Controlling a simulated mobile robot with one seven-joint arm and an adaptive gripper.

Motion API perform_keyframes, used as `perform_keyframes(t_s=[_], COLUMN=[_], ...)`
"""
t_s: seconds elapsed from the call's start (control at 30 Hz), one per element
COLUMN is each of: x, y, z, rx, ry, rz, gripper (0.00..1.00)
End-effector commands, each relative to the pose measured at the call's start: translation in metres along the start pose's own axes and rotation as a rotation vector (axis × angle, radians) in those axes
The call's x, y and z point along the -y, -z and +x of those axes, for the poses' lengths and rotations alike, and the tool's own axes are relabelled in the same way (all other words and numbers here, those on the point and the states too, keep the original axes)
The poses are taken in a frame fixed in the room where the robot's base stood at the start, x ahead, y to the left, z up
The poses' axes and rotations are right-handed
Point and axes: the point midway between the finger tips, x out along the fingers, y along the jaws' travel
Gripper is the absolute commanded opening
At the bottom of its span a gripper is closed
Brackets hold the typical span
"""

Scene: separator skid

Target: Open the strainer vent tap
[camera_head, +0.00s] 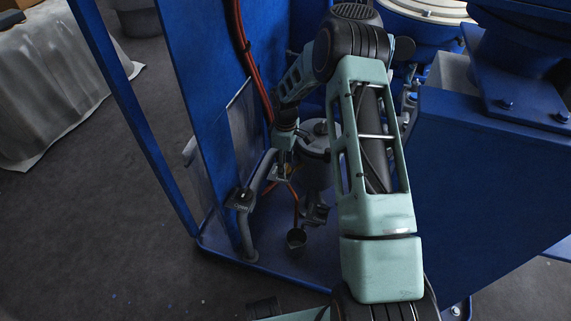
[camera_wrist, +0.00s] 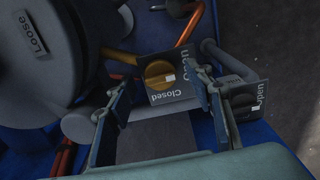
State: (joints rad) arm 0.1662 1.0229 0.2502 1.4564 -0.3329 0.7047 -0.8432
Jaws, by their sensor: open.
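A round brass-coloured tap knob (camera_wrist: 158,74) sits on a grey plate lettered "Open" and "Closed" in the wrist view. It has a small white mark on its edge; which word the mark points to is unclear. I take it for the strainer vent tap, but no name is readable. My gripper (camera_wrist: 166,80) is open, with one finger on each side of the plate and the knob showing between them. I cannot tell whether the fingers touch anything. In the head view my gripper (camera_head: 285,152) is low beside the blue panel, and the knob is mostly hidden.
A second plate with a dark knob (camera_wrist: 243,100), lettered "Open", lies right of my right finger. A large grey round body (camera_wrist: 40,50) labelled "Loose" fills the left. Orange tubing (camera_wrist: 190,22) runs near the plate.

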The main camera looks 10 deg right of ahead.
Motion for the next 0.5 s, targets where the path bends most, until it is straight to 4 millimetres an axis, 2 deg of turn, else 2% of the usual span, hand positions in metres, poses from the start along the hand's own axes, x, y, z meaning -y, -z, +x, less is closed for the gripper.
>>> perform_keyframes(t_s=[0.17, 0.5], x=[-0.001, -0.001], y=[0.000, 0.000], z=[-0.020, -0.091], rx=[-0.002, -0.001], ry=[-0.003, -0.003], rz=[0.000, 0.001], gripper=[0.48, 0.48])
